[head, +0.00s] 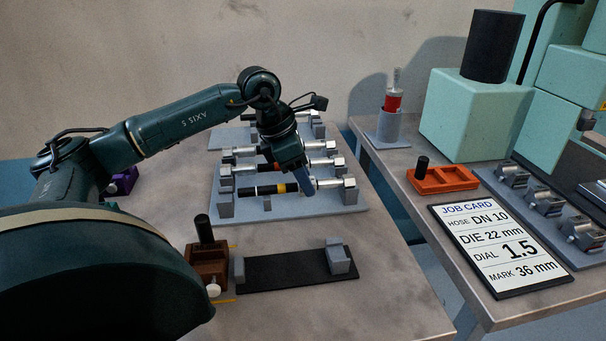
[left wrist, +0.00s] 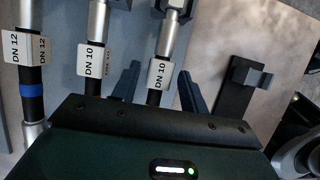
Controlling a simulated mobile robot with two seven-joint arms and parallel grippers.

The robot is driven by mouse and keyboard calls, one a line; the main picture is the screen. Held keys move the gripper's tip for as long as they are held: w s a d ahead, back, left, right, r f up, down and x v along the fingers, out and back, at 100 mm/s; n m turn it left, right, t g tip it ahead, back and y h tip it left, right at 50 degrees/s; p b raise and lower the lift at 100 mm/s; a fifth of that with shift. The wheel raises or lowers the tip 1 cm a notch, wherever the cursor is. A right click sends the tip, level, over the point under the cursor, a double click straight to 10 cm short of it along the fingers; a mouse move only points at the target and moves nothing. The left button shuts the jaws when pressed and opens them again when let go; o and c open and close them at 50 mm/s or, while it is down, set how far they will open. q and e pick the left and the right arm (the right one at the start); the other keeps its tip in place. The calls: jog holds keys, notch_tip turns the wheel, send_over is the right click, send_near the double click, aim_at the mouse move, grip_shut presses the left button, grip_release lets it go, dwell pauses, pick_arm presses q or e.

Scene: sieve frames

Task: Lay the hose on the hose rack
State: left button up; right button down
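The hose rack (head: 300,209) is a grey plate with end posts, with several hoses lying across it. The front hose (head: 245,191) is black with a yellow band and silver ends, and rests in the posts. Behind it lies a red-banded hose (head: 244,168). My left gripper (head: 305,188) is low over the right part of the front hose. In the left wrist view its fingers (left wrist: 159,70) stand apart on either side of a hose with a DN 10 tag (left wrist: 159,73), with gaps visible. A second DN 10 hose (left wrist: 92,60) and a blue-banded DN 12 hose (left wrist: 32,75) lie beside it.
A black plate with grey blocks (head: 290,268) lies in front of the rack, next to a brown box (head: 207,262). The right table holds a job card (head: 497,250), an orange tray (head: 443,181) and a green machine (head: 470,120). A gap separates the tables.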

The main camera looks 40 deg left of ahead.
pick_arm(q)
jog(key=shift+o, duration=0.6)
jog(key=p+v, duration=0.1)
jog(key=v, duration=1.2)
